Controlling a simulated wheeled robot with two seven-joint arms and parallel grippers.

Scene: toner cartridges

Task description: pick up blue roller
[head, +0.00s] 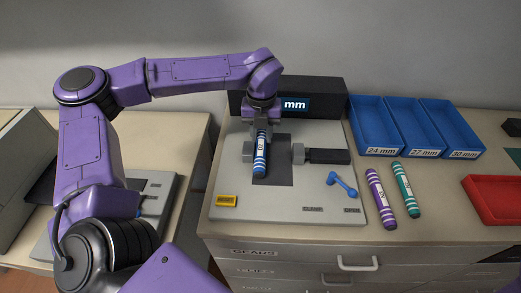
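The blue roller (260,158), with white bands and a pale label, is at the measuring fixture on the grey plate (228,185), beside the left grey jaw (247,150). My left gripper (262,119) comes down from above at the roller's far end, with its fingers around or right beside that end. I cannot tell whether the fingers press on it. The far end is partly hidden by the gripper. My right gripper is not in view.
The right jaw (298,153) stands apart from the roller. A display box (325,97) stands close behind. A blue-knobbed lever (342,184) is on the plate. Purple (380,198) and green (406,189) rollers lie right, before blue bins (374,114). A red tray (496,196) is far right.

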